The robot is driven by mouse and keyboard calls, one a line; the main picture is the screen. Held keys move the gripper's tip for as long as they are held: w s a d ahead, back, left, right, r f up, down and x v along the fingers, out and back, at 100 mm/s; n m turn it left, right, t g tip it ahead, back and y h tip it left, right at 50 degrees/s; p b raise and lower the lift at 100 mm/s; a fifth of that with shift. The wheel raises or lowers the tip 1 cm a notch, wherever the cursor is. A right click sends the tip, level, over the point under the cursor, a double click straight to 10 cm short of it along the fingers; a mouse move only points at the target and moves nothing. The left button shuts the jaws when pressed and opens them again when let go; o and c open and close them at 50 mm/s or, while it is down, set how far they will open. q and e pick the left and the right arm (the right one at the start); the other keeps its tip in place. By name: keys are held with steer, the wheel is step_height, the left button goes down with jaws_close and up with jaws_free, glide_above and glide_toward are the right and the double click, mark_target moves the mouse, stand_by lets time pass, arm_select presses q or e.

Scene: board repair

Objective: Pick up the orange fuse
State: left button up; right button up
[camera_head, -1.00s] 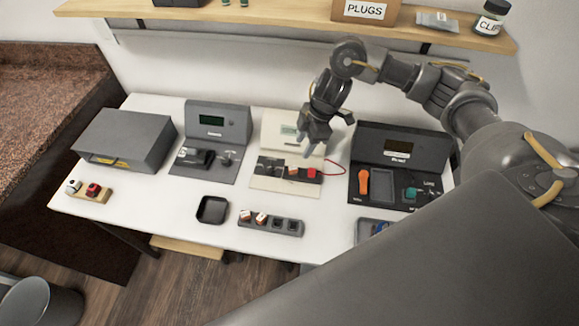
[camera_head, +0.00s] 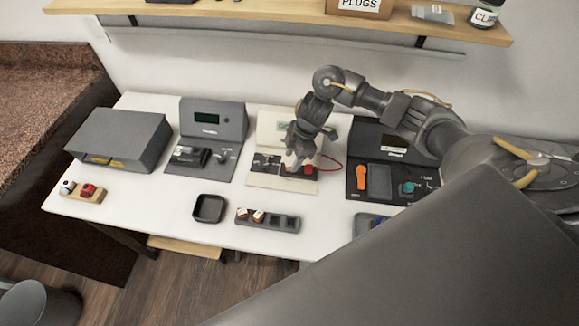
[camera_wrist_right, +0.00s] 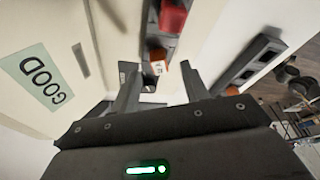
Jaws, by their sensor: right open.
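My right gripper (camera_head: 297,164) is open and points down over the cream tester (camera_head: 258,181) at the middle of the table. In the right wrist view its two fingers (camera_wrist_right: 161,85) stand apart on either side of a small orange fuse (camera_wrist_right: 158,68) with a white label. The fuse sits at the tester's dark socket strip, beside a red block (camera_wrist_right: 172,17). I cannot tell whether the fingers touch it. In the head view my gripper hides this fuse. The tester's screen (camera_wrist_right: 43,78) reads GOOD. My left gripper is not in view.
A grey rack (camera_head: 287,224) in front holds two orange-and-white fuses (camera_head: 258,215); its other slots look empty. A black tray (camera_head: 209,208) is to its left. A dark station with an orange lever (camera_head: 379,182) stands right of the tester. A shelf (camera_head: 290,22) runs above.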

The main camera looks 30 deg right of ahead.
steer(key=shift+x, duration=1.1)
jaws_close()
steer(key=shift+r, duration=0.1)
